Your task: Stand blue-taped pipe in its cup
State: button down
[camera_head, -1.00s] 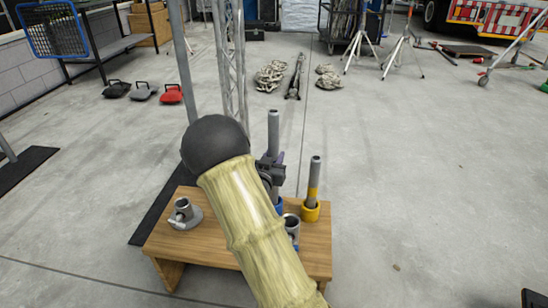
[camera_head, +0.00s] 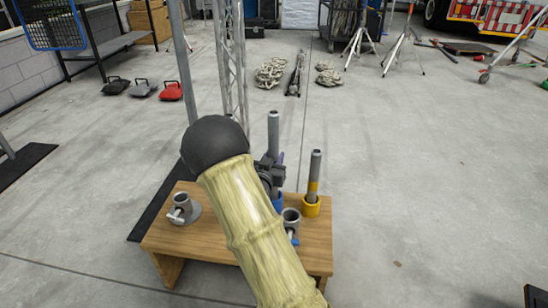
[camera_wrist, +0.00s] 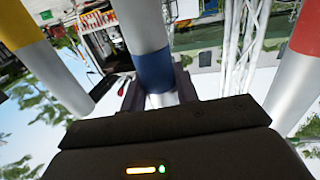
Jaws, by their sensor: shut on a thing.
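My gripper (camera_head: 272,172) is shut on the grey blue-taped pipe (camera_head: 273,130), which stands about upright over the right part of the wooden bench (camera_head: 215,240). The wrist view shows its blue tape (camera_wrist: 155,69) right at the jaws. A blue cup (camera_head: 278,203) shows directly below the gripper, in line with the pipe. The pipe's lower end is hidden, so I cannot tell whether it is seated.
A yellow-taped pipe (camera_head: 315,174) stands in a yellow cup (camera_head: 311,207) close on the right. The wrist view shows a red-taped pipe (camera_wrist: 302,55). A truss (camera_head: 230,60) rises behind.

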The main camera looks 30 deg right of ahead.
jog(key=shift+f+b, duration=0.45)
jog(key=shift+f, duration=0.55)
dwell(0.3)
jog(key=c, duration=1)
grip_release()
jog(key=shift+o, duration=0.2)
jog(key=p+v, duration=0.5)
jog(key=v, duration=1.2)
jog(key=shift+s+a, duration=0.15)
jog(key=shift+a, duration=0.05)
